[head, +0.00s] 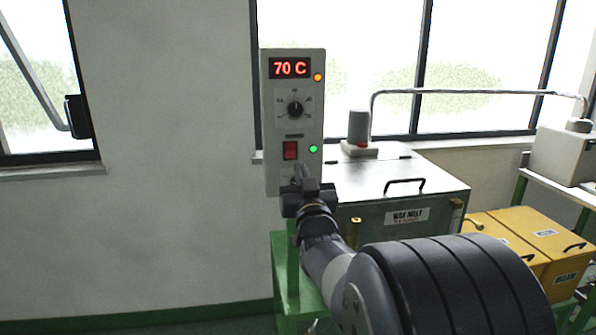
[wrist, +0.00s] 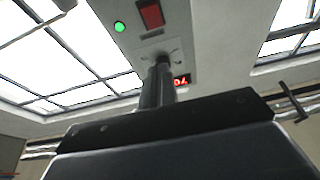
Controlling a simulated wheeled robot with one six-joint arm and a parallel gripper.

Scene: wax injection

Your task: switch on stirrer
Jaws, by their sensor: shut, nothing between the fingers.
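A grey control panel (head: 272,150) carries a red "70 C" display (head: 290,68), a black knob (head: 295,109) and a red rocker switch (head: 290,150). A green light (head: 313,149) glows beside the switch and an orange light (head: 318,77) beside the display. My gripper (head: 300,170) is shut and empty, its tips just below the red switch in the head view. In the wrist view my gripper (wrist: 161,64) covers most of the knob area, with the red switch (wrist: 152,15) and green light (wrist: 120,27) above. I cannot tell whether the tips touch the panel.
The wax melt tank (head: 380,227) stands right of the panel, with a handle (head: 405,183) and a grey cylinder (head: 358,127) on its lid. Yellow boxes (head: 540,236) and a bench machine (head: 565,155) are farther right. The wall at left is clear.

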